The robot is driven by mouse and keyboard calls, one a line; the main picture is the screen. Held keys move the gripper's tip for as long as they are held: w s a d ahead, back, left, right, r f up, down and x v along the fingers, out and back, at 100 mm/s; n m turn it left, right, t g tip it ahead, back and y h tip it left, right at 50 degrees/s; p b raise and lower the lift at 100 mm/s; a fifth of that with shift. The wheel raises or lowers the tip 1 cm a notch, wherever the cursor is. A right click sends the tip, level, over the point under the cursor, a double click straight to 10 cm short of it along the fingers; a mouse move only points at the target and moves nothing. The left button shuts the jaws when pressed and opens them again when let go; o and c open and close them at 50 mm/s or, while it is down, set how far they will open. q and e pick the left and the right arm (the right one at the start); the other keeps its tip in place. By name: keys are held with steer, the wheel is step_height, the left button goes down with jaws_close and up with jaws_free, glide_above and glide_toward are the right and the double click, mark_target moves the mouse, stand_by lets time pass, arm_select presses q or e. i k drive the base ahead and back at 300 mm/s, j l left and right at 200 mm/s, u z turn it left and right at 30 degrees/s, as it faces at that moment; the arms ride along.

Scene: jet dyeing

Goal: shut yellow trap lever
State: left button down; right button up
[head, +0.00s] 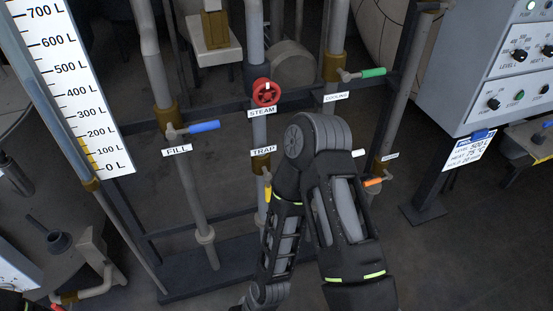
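The yellow trap lever (268,193) is on a vertical pipe just below the white TRAP label (263,151). Its handle points down, roughly along the pipe, and lies close to the left edge of my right arm in the picture. My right arm comes up from the bottom right, bends at a joint near the middle and runs back down to the bottom edge. No fingertips of either gripper show, so I cannot see any contact with the lever.
A blue FILL lever (205,127) is to the left and a red STEAM wheel (265,92) above. A green COOLING lever (373,72) and an orange lever (372,182) are to the right. A control cabinet (465,70) stands at upper right. A level scale (75,85) is at left.

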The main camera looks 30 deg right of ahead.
mark_target(268, 189)
steer(key=z, duration=1)
